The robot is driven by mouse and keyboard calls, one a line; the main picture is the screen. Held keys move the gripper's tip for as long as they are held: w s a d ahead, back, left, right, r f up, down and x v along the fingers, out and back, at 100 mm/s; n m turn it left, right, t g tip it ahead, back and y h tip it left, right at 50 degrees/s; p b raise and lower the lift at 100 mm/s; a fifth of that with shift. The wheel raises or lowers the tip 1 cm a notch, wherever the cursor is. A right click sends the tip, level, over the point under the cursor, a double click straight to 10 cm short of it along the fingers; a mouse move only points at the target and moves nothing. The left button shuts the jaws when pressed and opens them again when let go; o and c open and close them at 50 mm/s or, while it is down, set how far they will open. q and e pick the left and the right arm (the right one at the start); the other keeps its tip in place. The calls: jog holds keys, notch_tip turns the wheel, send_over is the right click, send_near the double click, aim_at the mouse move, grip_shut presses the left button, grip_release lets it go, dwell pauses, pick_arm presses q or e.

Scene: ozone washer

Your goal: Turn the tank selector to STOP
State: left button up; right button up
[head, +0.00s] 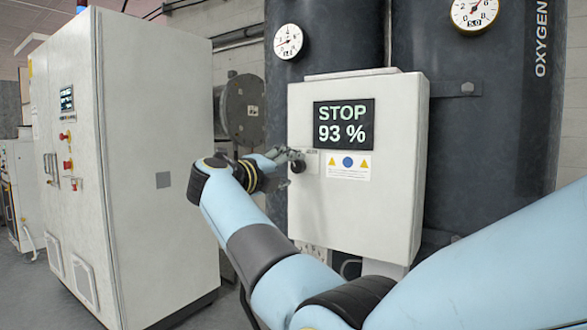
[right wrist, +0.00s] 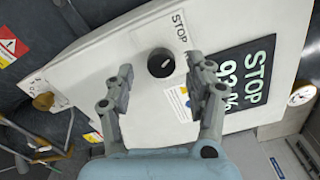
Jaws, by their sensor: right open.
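The tank selector is a round black knob (right wrist: 161,63) on the front of a white control box (head: 355,215). A small pale mark shows on its face. A plate lettered STOP (right wrist: 181,30) is beside it in the right wrist view. The box's display (head: 343,123) reads STOP 93 %. My right gripper (head: 283,156) is at the knob's left in the head view and hides part of that area. In the right wrist view its fingers are open, one on each side of the knob, with gaps; I cannot tell whether they touch the box. My left gripper is out of view.
A tall white cabinet (head: 150,150) with a small screen and red buttons stands at the left. Dark tanks (head: 480,120), one lettered OXYGEN, stand behind the box, with round gauges (head: 288,41) above. A sticker (head: 348,165) with warning signs is under the display.

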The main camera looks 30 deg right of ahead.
jog(key=v, duration=0.4)
jog(key=shift+a, duration=0.15)
jog(key=shift+f, duration=0.1)
